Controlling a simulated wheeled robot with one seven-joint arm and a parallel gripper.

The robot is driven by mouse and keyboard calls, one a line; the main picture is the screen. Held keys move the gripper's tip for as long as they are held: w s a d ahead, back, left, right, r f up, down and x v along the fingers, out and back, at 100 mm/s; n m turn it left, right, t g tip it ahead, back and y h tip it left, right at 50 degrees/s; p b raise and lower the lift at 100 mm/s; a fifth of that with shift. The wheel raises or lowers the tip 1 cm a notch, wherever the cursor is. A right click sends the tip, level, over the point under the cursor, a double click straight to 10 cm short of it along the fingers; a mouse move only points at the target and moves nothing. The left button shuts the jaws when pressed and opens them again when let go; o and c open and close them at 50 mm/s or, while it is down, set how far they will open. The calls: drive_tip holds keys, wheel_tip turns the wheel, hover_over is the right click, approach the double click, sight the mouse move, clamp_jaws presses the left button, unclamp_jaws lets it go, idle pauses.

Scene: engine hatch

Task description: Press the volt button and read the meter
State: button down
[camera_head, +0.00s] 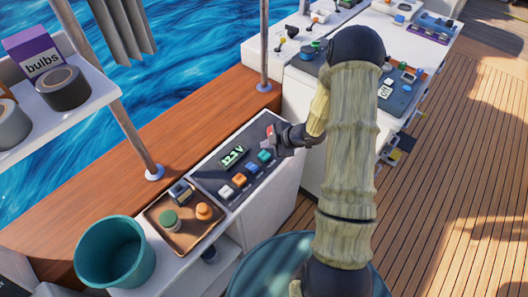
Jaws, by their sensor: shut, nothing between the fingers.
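A dark panel (211,174) is set in the top of the white console. Its meter (233,156) is lit in green and seems to read 12.1 V. A row of buttons runs along the panel: white (225,192), orange (239,180), blue (252,168) and teal (264,156). Their labels are too small to read, so I cannot tell which is the volt button. My gripper (270,142) is shut and empty over the panel's far right end, close to the teal button. I cannot tell whether it touches anything; it hides that end.
A brown tray (183,243) with a few small items lies left of the panel. A teal bucket (115,252) stands at the lower left. A shelf (60,118) holds a purple bulbs box (35,52) and tape rolls. Metal posts rise behind the console. Another equipment counter stands beyond.

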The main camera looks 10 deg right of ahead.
drive_tip(key=shift+r+p, duration=0.8)
drive_tip(key=shift+r, duration=0.45)
drive_tip(key=shift+r, duration=0.15)
drive_tip(key=s+d+r+m+h+p, duration=0.1)
drive_tip(key=s+r+m+h, duration=0.2)
drive_tip(key=r+m, duration=0.3)
drive_tip(key=s+d+r+m+h, duration=0.2)
drive_tip(key=s+r+m+h, duration=0.15)
drive_tip(key=r, duration=0.35)
drive_tip(key=s+a+r+m+g, duration=0.1)
drive_tip(key=s+a+r+m, duration=0.1)
drive_tip(key=s, duration=0.5)
drive_tip(key=s+a+r+m+g+p, duration=0.1)
drive_tip(key=s+a+r+m+g, duration=0.1)
drive_tip(key=s+r+m, duration=0.2)
drive_tip(key=s+m, duration=0.2)
drive_tip(key=m, duration=0.1)
drive_tip(key=shift+s+r+g, duration=0.3)
drive_tip(key=shift+s+r, duration=0.05)
drive_tip(key=shift+r, duration=0.05)
drive_tip(key=shift+w, duration=0.1)
